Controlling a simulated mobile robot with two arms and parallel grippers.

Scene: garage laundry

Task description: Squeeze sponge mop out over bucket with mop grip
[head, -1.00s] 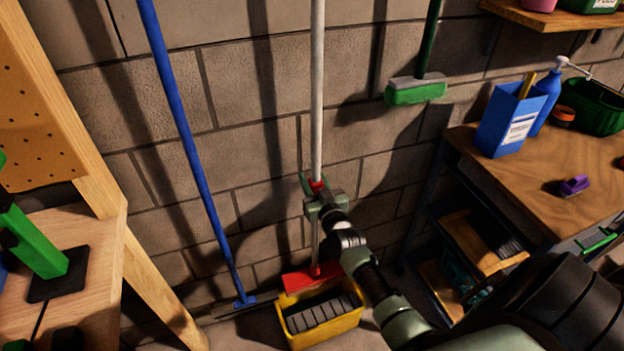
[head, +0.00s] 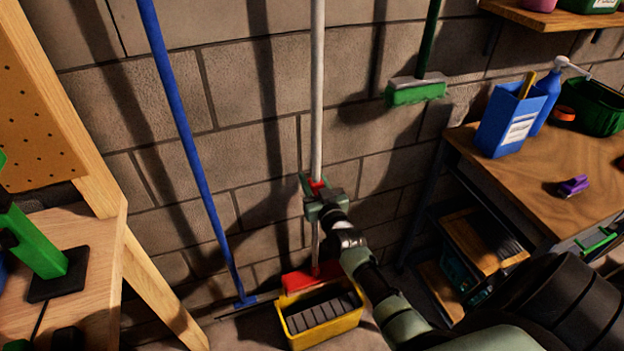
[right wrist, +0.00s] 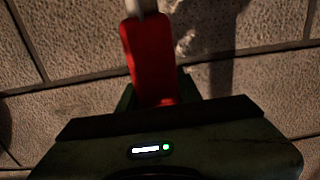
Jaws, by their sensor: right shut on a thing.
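The sponge mop has a long white pole (head: 317,90), a red grip (head: 318,187) partway down, and a red head (head: 312,277) at the bottom. The mop stands nearly upright, its red head at the back edge of the yellow bucket (head: 322,336). Whether the head touches the bucket I cannot tell. My right gripper (head: 316,188) is shut on the red mop grip. In the right wrist view the red grip (right wrist: 150,60) rises from between the jaws, with the white pole above it. The sponge itself is hidden. My left gripper is not in view.
A blue-handled squeegee (head: 190,140) leans on the block wall left of the mop. A green brush (head: 415,92) hangs at upper right. A wooden workbench (head: 530,185) stands on the right, and a wooden bench (head: 95,235) on the left.

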